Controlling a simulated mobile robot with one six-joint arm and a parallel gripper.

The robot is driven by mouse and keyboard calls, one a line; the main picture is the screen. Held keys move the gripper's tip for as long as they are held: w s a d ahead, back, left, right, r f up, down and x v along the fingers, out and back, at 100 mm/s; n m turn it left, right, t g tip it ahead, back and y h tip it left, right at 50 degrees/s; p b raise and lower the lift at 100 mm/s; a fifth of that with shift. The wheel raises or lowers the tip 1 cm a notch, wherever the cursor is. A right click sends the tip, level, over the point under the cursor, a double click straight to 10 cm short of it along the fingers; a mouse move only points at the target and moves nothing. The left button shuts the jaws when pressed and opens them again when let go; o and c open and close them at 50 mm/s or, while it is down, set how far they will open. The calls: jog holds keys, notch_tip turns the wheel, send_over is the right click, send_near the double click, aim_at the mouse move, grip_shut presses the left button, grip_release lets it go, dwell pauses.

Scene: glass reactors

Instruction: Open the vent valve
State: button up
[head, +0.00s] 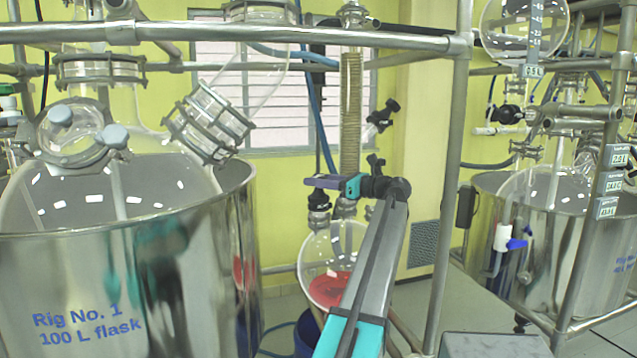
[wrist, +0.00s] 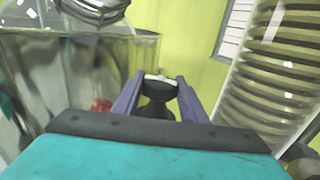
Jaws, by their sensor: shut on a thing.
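My gripper (head: 318,183) is at the end of my arm, level with the fittings above the round receiver flask and left of the coiled glass condenser. In the wrist view my gripper's two purple fingers (wrist: 158,88) are on either side of a black handle (wrist: 157,104) and shut on it. I take this handle to be the vent valve's. A pale piece shows at its far end. In the head view the fingers mostly hide the handle, and its turn angle cannot be told.
The coiled condenser (head: 350,115) stands close to my gripper. The round flask (head: 335,265) with red liquid hangs below. The big steel vessel of Rig No. 1 (head: 120,270) is at left. A metal frame post (head: 450,170) stands right; a second rig (head: 560,240) is beyond.

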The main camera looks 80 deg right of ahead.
jog(key=o, duration=0.9)
jog(key=shift+c, duration=0.2)
jog(key=shift+w+a+h, duration=0.1)
jog(key=shift+a+h, duration=0.05)
jog(key=shift+h, duration=0.25)
jog(key=shift+m+g+h, duration=0.4)
jog(key=shift+m+h, duration=0.1)
jog(key=shift+m+g+h+p, duration=0.6)
jog(key=shift+m+g+h, duration=0.8)
jog(key=shift+m+h, duration=0.6)
jog(key=m+g+h+p, duration=0.2)
jog(key=g+h+p, duration=0.1)
jog(key=shift+r, duration=0.15)
jog(key=shift+m+g+h+p, duration=0.4)
jog(key=shift+g+p, duration=0.1)
jog(key=shift+p, duration=0.35)
jog(key=shift+m+g+h, duration=0.3)
jog(key=shift+g, duration=0.1)
